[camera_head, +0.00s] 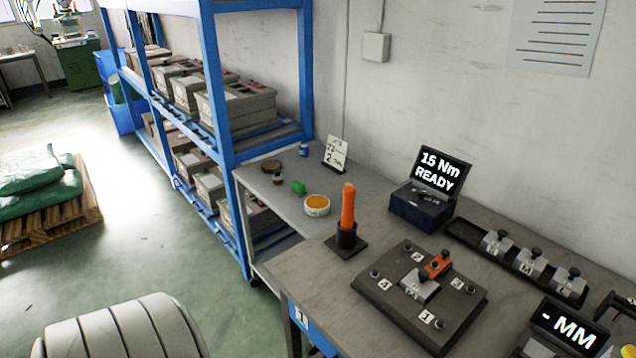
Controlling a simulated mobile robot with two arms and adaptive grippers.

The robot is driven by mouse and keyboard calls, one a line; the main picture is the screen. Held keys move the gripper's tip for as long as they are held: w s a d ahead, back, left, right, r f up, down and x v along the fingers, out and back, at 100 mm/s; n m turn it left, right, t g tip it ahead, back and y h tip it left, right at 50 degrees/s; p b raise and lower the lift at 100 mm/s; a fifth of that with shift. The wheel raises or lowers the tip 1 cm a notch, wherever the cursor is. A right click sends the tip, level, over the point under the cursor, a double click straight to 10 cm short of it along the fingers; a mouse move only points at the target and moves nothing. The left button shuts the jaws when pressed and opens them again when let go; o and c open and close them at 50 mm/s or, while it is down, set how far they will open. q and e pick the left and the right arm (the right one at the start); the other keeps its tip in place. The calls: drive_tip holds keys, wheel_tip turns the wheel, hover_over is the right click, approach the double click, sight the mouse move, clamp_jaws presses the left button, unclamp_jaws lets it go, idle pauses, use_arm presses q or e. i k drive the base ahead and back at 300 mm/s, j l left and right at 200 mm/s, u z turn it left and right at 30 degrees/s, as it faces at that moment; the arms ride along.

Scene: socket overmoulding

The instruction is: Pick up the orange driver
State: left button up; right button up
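The orange driver (348,205) stands upright in a black holder (347,243) on the near worktable, with its handle up and its lower end hidden in the holder. Neither of my grippers shows in this view. Nothing is touching the driver.
Right of the driver lies a dark fixture plate (450,320) with numbered marks, a metal block and an orange clamp. Behind stands a "15 Nm READY" display box (422,207). A black tray (465,235) holds several metal blocks. An "MM" display (568,326) is at right. Blue shelving (222,120) stands left.

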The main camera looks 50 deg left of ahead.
sight(348, 192)
drive_tip(key=u, duration=1.3)
